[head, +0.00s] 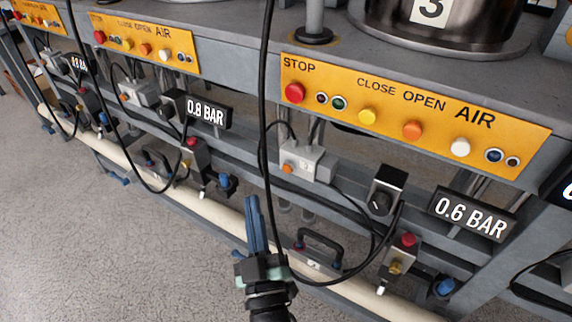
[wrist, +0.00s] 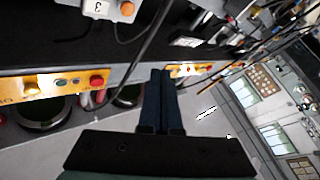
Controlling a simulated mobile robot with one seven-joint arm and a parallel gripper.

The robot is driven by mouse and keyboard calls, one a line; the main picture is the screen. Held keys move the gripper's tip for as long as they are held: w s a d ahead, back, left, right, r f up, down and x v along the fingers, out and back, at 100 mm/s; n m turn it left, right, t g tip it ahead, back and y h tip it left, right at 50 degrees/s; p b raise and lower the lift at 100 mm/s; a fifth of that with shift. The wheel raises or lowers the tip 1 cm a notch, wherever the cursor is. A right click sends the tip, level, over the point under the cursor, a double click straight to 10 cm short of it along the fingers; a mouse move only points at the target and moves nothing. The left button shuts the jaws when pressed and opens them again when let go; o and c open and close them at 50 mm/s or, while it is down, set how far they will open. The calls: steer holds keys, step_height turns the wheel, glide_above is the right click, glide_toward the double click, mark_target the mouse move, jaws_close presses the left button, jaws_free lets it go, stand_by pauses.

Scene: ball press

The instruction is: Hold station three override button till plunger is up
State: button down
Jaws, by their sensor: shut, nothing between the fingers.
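Station three is the vessel marked 3 (head: 430,15) at the top right of the head view. Its yellow panel (head: 340,66) below carries STOP, CLOSE, OPEN and AIR labels. Under that panel a grey block (head: 309,160) has a small orange button (head: 287,168), perhaps the override. In the wrist view a pale block (wrist: 97,8) marked 3 has an orange button (wrist: 127,8) beside it. My gripper (head: 253,200) is shut and empty, below and left of the grey block, apart from it. Its fingers also show in the wrist view (wrist: 160,72). I cannot tell the plunger's position.
A black cable (head: 266,130) hangs close to my gripper. A 0.6 BAR display (head: 471,214), a black knob unit (head: 386,190) and a red-topped valve (head: 405,241) lie to the right. A cream pipe (head: 220,204) runs below. Open floor (head: 70,210) lies left.

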mark_target(288, 168)
steer(key=shift+s+a+f, duration=0.15)
steer(key=shift+s+f, duration=0.25)
steer(key=shift+f, duration=0.4)
steer(key=shift+w, duration=0.1)
steer(key=w+d+p, duration=0.2)
steer(key=w+d, duration=0.3)
steer(key=w, duration=0.2)
steer(key=shift+d, duration=0.15)
stand_by(1.7)
steer(key=shift+w+d, duration=0.2)
steer(key=shift+w, duration=0.15)
